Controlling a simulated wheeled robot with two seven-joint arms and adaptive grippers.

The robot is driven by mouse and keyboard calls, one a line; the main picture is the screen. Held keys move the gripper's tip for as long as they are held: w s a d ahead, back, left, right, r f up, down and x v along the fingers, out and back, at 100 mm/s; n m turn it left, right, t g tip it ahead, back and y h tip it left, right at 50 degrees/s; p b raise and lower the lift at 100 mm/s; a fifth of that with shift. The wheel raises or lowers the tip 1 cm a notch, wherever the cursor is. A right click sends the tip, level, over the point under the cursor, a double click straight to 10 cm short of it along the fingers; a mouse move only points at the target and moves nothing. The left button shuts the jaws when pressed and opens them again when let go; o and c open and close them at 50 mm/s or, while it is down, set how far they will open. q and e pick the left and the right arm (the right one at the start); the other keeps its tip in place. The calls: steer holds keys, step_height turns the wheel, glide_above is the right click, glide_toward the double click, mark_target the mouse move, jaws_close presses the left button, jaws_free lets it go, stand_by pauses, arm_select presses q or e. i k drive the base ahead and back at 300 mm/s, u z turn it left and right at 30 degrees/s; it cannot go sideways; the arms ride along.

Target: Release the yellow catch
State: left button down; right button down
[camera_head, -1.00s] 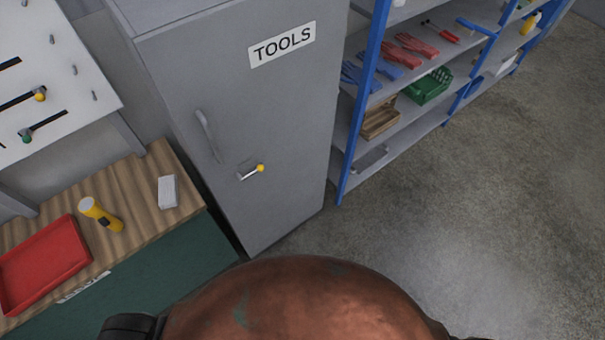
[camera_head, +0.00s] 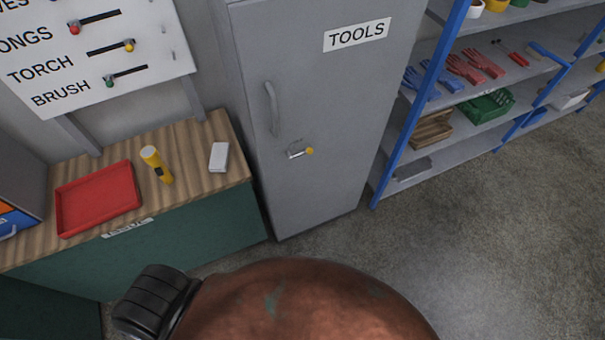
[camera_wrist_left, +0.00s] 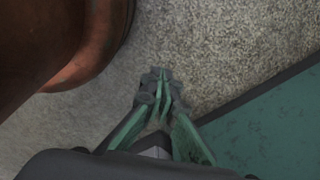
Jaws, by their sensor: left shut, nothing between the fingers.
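A yellow knob (camera_head: 129,46) sits at the right end of a slot in the white wall board (camera_head: 165,62), in the row marked TORCH. A red knob (camera_head: 74,29) is above it and a green knob (camera_head: 109,82) below it. Another yellow knob (camera_head: 309,151) tips a small lever on the grey TOOLS cabinet door, below the handle (camera_head: 272,108). The door looks closed. My left gripper (camera_wrist_left: 164,76) is shut and empty over the floor, near a green panel, in the left wrist view; the head view does not show its fingers. My right gripper is in neither view.
A wooden bench (camera_head: 195,190) below the board holds a red tray (camera_head: 98,200), a yellow torch (camera_head: 156,164) and a white block (camera_head: 219,156). Blue-framed shelves (camera_head: 415,110) stand right of the cabinet. The floor (camera_head: 490,240) in front of the shelves is clear.

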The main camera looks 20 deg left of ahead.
mark_target(289, 151)
steer(key=k, duration=0.55)
steer(key=u, duration=0.95)
steer(key=i, duration=0.5)
steer(key=z, duration=0.05)
